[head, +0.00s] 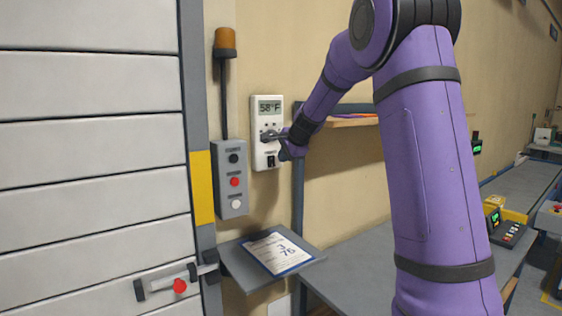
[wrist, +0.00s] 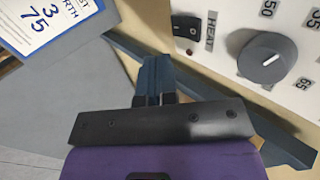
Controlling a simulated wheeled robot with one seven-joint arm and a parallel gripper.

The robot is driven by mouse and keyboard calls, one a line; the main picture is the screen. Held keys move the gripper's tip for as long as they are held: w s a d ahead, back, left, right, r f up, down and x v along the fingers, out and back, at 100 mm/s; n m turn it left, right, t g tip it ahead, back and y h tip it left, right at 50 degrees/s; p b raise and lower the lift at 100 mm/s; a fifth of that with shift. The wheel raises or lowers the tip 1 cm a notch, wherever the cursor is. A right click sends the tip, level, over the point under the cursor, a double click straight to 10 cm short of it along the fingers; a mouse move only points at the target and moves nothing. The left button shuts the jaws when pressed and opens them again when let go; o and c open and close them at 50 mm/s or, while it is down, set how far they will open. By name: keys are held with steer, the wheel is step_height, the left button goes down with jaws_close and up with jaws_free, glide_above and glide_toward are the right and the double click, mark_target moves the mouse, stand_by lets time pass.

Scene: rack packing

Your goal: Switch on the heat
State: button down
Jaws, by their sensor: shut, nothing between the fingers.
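A white thermostat (head: 266,105) is on the wall, its display reading 58°F. A dark rocker switch (wrist: 187,30) labelled HEAT is near its edge in the wrist view; it also shows at the thermostat's bottom in the head view (head: 271,161). I cannot tell which way it is pressed. A grey round dial (wrist: 266,58) sits beside it, with temperature numbers around it. In the wrist view my gripper (wrist: 155,68) is shut and empty, apart from the switch in the picture.
A control box (head: 233,180) with black, red and white buttons hangs left of the thermostat under an orange beacon (head: 225,42). A small grey shelf (head: 235,262) with a printed sheet (head: 271,254) juts out below. A wooden shelf (head: 352,122) is to the right.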

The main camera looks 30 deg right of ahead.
steer(key=v, duration=0.7)
steer(key=shift+s+r, duration=0.3)
